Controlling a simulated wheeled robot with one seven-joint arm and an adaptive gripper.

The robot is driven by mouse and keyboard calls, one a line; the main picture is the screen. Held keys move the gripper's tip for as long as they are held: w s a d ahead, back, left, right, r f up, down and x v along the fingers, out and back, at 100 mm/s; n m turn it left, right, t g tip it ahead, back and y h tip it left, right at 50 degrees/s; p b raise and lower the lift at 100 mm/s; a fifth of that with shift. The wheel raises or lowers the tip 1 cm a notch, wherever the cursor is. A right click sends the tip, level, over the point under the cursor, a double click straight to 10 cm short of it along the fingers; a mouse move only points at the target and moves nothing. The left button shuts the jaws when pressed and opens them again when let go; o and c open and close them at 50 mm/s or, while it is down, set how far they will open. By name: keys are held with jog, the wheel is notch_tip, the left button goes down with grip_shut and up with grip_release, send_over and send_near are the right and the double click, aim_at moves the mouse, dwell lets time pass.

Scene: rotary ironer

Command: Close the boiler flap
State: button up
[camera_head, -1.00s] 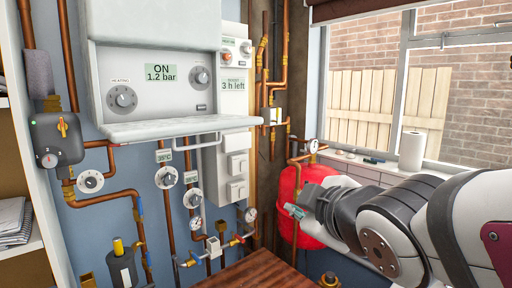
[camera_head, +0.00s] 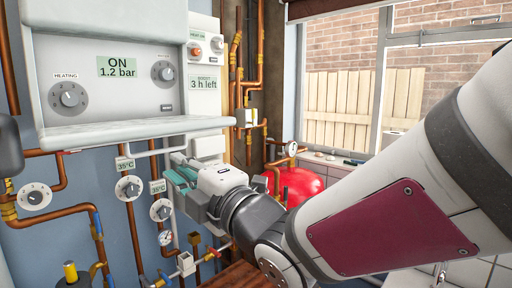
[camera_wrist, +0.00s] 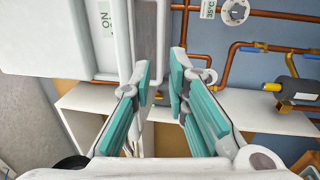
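The white boiler flap (camera_head: 135,131) hangs folded out, roughly level, along the bottom front of the boiler (camera_head: 115,75). A pale bar handle (camera_head: 148,152) shows under it, its right end near my gripper. My gripper (camera_head: 178,172), with teal finger pads, is just below the flap's right part. In the wrist view my gripper (camera_wrist: 162,65) is open, with a clear gap between the fingers. The boiler lies on the left there, and the flap (camera_wrist: 121,38) shows as an upright white strip near the left fingertip. I cannot tell whether a finger touches the handle.
Copper pipes with dials (camera_head: 129,188) and valves run below the boiler. A red tank (camera_head: 297,186) stands behind my arm, under the window. A grey-white control box (camera_head: 205,85) is right of the boiler. A white shelf (camera_wrist: 240,108) shows in the wrist view.

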aim_at(158, 153)
jog(key=p+x, duration=0.1)
jog(key=x, duration=0.8)
jog(key=shift+w+a, duration=0.15)
jog(key=shift+a, duration=0.15)
grip_shut()
